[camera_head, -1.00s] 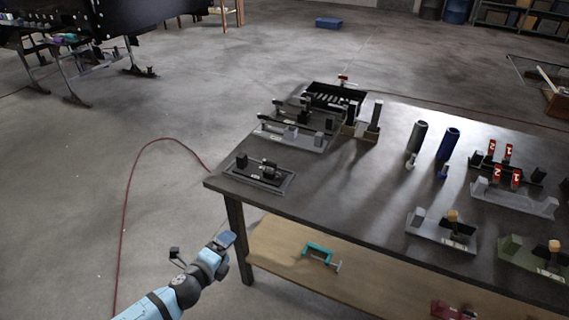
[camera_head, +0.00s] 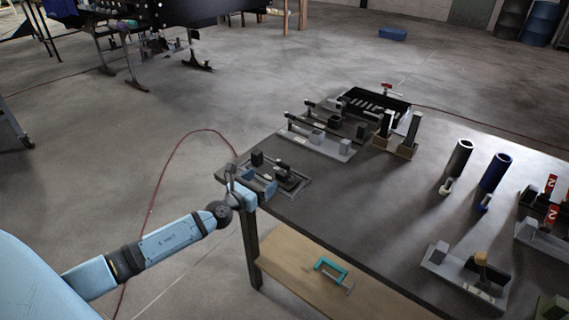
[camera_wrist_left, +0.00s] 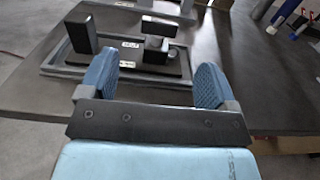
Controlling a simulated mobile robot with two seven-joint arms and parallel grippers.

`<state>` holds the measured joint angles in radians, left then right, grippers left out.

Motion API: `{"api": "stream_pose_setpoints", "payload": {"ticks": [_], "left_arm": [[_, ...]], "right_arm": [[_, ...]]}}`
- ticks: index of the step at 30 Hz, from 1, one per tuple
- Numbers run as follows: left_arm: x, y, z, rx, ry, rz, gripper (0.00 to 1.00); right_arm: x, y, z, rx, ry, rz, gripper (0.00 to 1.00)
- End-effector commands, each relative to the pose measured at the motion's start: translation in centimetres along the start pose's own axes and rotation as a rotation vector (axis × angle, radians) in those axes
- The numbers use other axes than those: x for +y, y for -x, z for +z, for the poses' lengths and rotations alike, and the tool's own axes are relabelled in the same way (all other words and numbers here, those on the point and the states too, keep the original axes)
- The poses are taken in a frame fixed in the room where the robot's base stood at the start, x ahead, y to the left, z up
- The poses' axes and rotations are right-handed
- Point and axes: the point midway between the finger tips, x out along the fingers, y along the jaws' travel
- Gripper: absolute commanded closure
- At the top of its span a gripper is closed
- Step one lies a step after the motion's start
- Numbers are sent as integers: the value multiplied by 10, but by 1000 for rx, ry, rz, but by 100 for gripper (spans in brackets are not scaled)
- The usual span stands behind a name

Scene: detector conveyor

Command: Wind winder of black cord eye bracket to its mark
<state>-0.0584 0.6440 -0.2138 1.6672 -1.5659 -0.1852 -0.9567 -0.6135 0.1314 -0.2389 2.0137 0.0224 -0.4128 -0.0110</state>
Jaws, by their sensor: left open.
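A dark fixture (camera_head: 288,179) with a black upright block and a black stepped part on a flat base sits at the table's near left corner. In the left wrist view it shows a black block (camera_wrist_left: 82,32), a black stepped part (camera_wrist_left: 157,42) with a grey top piece, and small white labels. I cannot tell for certain that this is the black cord eye bracket; no cord or mark can be made out. My left gripper (camera_head: 264,186) is at the table edge beside this fixture. Its blue fingers (camera_wrist_left: 155,84) are apart and empty, facing the fixture. My right gripper is out of view.
Light grey (camera_head: 316,139) and dark fixtures stand behind on the table (camera_head: 375,200), with a black tray (camera_head: 374,105) farther back. Two cylinders, black (camera_head: 459,158) and blue (camera_head: 495,172), stand to the right. A teal clamp (camera_head: 330,268) lies on the lower shelf. The table's middle is clear.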

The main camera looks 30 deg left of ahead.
Motion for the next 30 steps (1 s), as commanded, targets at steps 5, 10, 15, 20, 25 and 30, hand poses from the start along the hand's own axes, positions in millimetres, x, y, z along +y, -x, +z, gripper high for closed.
{"api": "stream_pose_setpoints", "payload": {"ticks": [5, 10, 15, 20, 25, 30], "left_arm": [[0, -40, 1, -3, 3, 2, 17], [0, -73, 0, -2, 4, 1, 17], [0, -96, 0, -2, 4, 1, 17], [0, -106, 0, 0, 3, 0, 17], [0, -108, 0, 0, 3, 0, 17], [0, -108, 0, 0, 4, 0, 26]], "right_arm": [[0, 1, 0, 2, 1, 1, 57], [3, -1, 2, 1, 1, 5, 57], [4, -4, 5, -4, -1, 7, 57], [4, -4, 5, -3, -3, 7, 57], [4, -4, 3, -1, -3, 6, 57], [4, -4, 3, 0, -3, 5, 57]]}}
